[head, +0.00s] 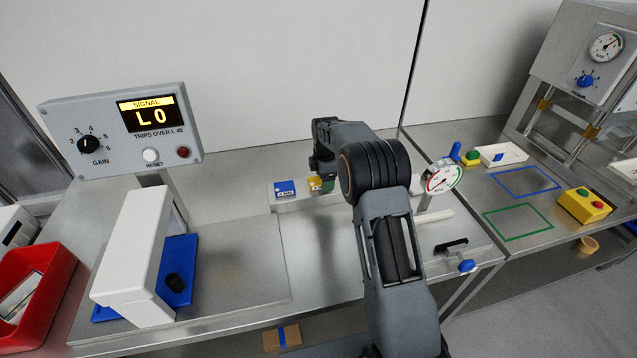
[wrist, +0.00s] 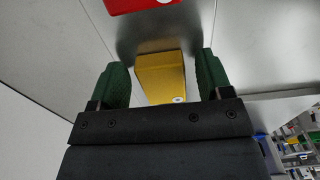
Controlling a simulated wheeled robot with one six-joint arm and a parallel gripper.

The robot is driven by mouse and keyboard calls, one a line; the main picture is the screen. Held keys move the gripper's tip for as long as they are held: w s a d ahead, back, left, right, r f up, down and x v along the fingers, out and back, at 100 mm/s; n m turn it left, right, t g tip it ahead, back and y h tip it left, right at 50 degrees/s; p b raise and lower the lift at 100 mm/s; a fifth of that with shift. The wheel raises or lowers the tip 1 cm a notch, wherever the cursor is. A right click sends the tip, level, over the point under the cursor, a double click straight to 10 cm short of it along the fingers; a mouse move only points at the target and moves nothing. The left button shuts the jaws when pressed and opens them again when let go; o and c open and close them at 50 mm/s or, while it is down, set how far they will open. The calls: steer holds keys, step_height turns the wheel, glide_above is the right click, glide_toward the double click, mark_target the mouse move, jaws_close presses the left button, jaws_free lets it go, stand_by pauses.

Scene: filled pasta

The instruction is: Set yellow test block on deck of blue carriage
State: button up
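The yellow test block (head: 314,185) stands beside a blue block at the back of the bench, partly hidden by my gripper (head: 324,178) in the head view. In the wrist view the yellow block (wrist: 163,78) lies between the two green fingertips of my gripper (wrist: 162,80), with a gap on each side. The gripper is open and not touching it there. The blue carriage (head: 181,268) sits at the left, partly under a white arch-shaped housing, with a dark knob on its near right part. Much of its deck is hidden by the housing.
The white housing (head: 128,255) and the signal box (head: 120,130), reading L0, stand at the left. A blue block (head: 285,189) is left of the yellow one. A red object (wrist: 140,5) shows in the wrist view. A dial gauge (head: 442,178) stands right of my arm. Bare bench lies between carriage and arm.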

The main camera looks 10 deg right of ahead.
steer(key=c, duration=0.9)
